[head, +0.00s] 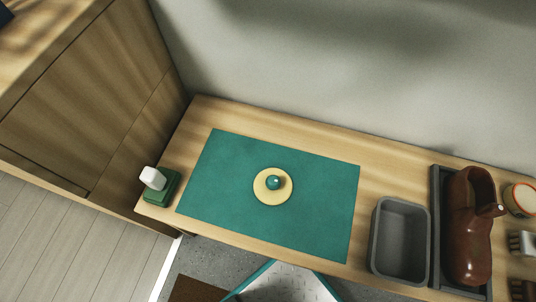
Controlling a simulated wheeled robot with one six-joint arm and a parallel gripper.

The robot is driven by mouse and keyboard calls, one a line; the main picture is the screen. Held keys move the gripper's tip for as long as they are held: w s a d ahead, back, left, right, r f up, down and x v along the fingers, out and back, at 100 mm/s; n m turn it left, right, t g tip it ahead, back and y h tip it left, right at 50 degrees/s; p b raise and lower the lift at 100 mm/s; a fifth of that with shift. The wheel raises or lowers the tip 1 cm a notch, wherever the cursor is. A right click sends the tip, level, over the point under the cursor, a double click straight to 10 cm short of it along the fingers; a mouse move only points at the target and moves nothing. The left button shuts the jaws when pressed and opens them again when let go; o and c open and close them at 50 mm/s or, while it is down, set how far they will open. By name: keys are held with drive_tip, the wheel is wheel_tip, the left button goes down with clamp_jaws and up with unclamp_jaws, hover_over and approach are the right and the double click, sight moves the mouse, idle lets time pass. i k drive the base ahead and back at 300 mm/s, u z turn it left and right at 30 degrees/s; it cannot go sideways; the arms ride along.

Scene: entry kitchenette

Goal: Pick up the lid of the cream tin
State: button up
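The cream tin (258,196) appears as a round cream disc seen from above, near the middle of a green mat. A teal ball-shaped knob (273,183) stands at its centre, apparently on the lid. From this angle I cannot separate the lid's edge from the tin, and the tin's side is hidden. My gripper is not in view in the head view, and nothing is touching the tin.
The green mat (222,165) lies on a wooden counter and is otherwise clear. A green box with a white block (153,178) sits at the left. A wall runs behind.

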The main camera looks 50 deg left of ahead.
sight(272, 186)
drive_tip(key=u, duration=3.85)
drive_tip(key=k, duration=0.8)
drive_tip(key=z, duration=1.5)
